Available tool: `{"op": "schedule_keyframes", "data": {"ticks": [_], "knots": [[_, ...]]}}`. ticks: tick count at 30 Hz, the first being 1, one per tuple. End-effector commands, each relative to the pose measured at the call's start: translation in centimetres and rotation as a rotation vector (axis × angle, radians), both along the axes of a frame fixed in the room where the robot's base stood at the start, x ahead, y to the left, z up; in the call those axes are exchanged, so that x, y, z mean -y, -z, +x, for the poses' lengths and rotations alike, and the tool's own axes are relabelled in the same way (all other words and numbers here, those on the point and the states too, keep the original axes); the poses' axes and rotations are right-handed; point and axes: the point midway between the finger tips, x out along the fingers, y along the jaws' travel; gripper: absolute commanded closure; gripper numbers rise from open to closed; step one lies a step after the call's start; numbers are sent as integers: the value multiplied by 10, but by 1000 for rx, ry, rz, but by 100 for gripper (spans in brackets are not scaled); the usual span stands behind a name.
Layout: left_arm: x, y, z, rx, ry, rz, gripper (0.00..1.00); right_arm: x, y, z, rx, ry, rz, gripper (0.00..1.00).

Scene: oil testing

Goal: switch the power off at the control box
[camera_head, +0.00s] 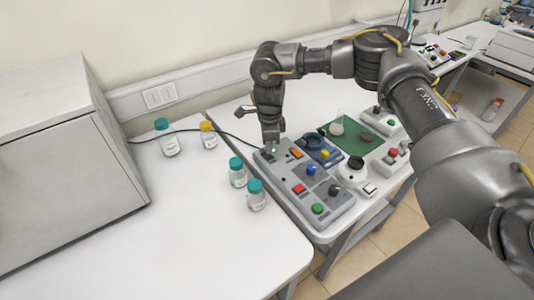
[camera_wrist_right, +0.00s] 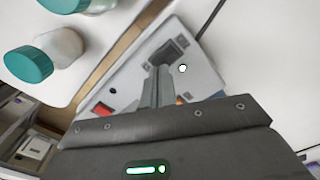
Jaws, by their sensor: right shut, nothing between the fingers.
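The control box (camera_head: 283,178) is a grey panel on the right-hand table, with orange, blue, red and green buttons on top. Its far-left end also shows in the right wrist view (camera_wrist_right: 206,80), with a black rocker-like switch (camera_wrist_right: 168,50) and a small white light or knob (camera_wrist_right: 183,68) beside it. My right gripper (camera_head: 270,146) points down over that end, fingers together and empty. In the wrist view its fingertips (camera_wrist_right: 158,78) are close to the black switch; I cannot tell whether they touch. The gripper hides part of that end in the head view. My left gripper is not in view.
Several capped bottles, one pair (camera_head: 247,185) close beside the box's left edge, stand on the white table (camera_head: 190,225). A grey cabinet (camera_head: 65,165) is at left. A green mat (camera_head: 355,137) and small devices lie right. A black cable runs to the box.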

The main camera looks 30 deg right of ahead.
Motion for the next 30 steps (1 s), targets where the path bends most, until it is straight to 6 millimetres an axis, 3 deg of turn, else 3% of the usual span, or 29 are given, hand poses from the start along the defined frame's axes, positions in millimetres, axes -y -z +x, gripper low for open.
{"op": "schedule_keyframes", "data": {"ticks": [30], "knots": [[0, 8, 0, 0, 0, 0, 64, 0, 13, 0, 0, 0, 0, 100]]}}
